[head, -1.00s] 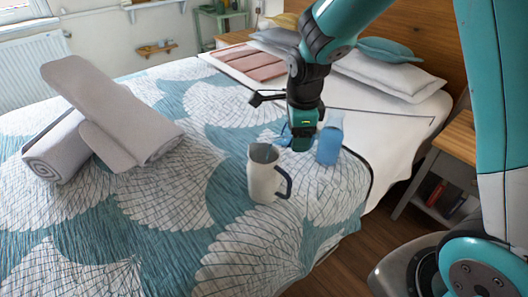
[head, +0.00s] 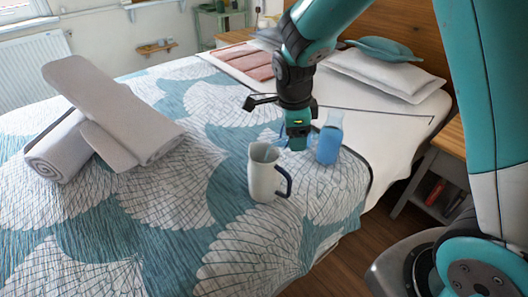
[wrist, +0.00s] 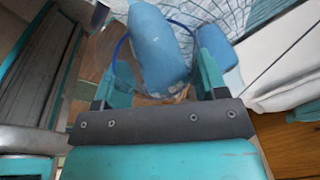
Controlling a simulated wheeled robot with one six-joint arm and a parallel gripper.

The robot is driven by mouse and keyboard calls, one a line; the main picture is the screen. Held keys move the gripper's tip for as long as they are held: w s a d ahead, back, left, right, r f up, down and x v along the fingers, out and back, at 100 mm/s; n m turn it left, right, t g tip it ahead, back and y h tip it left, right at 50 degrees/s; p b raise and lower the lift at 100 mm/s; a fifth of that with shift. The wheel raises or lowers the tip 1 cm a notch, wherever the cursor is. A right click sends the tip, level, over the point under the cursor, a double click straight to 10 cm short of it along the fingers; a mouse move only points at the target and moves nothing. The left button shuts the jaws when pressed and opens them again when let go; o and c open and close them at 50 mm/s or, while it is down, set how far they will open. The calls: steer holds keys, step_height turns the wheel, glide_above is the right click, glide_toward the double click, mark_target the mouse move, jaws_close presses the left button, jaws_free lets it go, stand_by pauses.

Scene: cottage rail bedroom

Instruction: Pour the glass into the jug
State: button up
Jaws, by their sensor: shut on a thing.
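The white jug (head: 262,180) stands upright on the bed, its dark handle to the right and its open top showing grey inside. My gripper (head: 297,146) is behind the jug and to its right, above the quilt. In the wrist view my gripper (wrist: 160,82) is shut on the glass (wrist: 118,70), a clear vessel with a thin blue rim. Blue shows between the fingers, within or behind the glass. In the head view the glass is mostly hidden by my gripper; only bits of blue show at its left.
A clear bottle of blue liquid (head: 328,148) stands close to the right of my gripper. Rolled grey towels (head: 100,130) lie at the left of the bed. Pillows (head: 385,75) lie at the back right. The quilt in front of the jug is clear.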

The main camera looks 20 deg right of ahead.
steer(key=shift+w+a+f+h, duration=0.1)
steer(key=shift+a+f+h, duration=0.15)
steer(key=shift+a+h, duration=0.35)
